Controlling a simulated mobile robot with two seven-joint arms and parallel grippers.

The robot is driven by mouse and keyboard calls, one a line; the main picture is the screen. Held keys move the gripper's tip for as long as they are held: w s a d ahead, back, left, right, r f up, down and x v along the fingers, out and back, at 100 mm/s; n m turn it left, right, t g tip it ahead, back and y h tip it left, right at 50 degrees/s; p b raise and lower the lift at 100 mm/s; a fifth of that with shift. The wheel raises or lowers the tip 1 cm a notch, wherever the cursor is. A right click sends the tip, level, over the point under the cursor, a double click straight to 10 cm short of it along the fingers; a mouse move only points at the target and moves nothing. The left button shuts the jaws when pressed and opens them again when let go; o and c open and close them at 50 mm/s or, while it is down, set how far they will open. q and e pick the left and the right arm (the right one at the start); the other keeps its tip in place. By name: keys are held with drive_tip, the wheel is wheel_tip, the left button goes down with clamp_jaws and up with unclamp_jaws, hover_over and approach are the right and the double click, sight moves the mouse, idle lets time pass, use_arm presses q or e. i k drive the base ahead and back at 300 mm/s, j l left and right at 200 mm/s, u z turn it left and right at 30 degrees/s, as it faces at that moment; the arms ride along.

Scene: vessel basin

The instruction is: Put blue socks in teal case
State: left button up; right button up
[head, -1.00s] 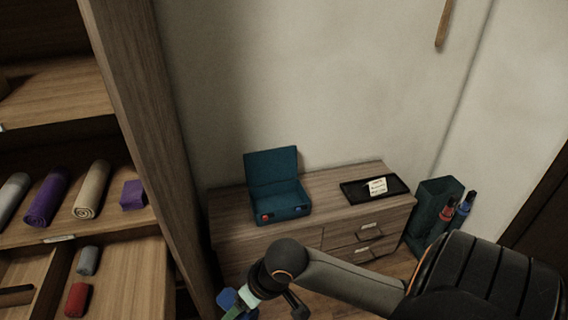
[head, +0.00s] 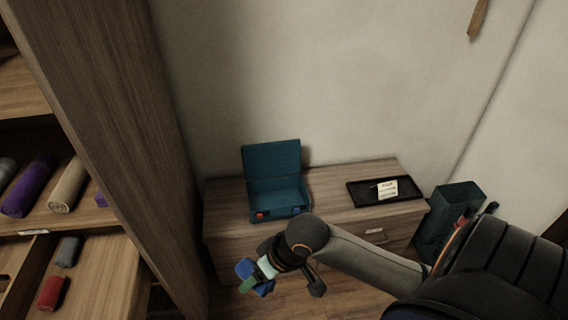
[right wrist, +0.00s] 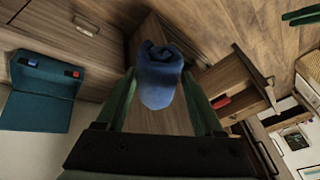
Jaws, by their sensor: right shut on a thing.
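The teal case (head: 272,160) stands open on the wooden dresser, its lid upright against the wall side. It has a red and a blue patch on its front edge. The case also shows at the left of the right wrist view (right wrist: 35,108). My right gripper (head: 255,278) is low in front of the dresser, below the case in the picture. It is shut on the rolled blue socks (right wrist: 160,78), which sit between its green fingers; they also show in the head view (head: 245,268). My left gripper is not in view.
A black tray (head: 358,198) with a white card lies right of the case on the dresser (head: 327,192). A teal bin (head: 462,198) stands right of the dresser. A wooden shelf unit (head: 110,120) with rolled towels and an open drawer fills the left.

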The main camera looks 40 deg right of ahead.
sight(277, 198)
drive_tip(key=i+l, duration=0.1)
drive_tip(key=l, duration=0.4)
drive_tip(key=i+l, duration=0.1)
drive_tip(key=l, duration=0.45)
drive_tip(key=i+l, duration=0.1)
drive_tip(key=l, duration=0.4)
drive_tip(key=i+l, duration=0.45)
drive_tip(key=l, duration=0.15)
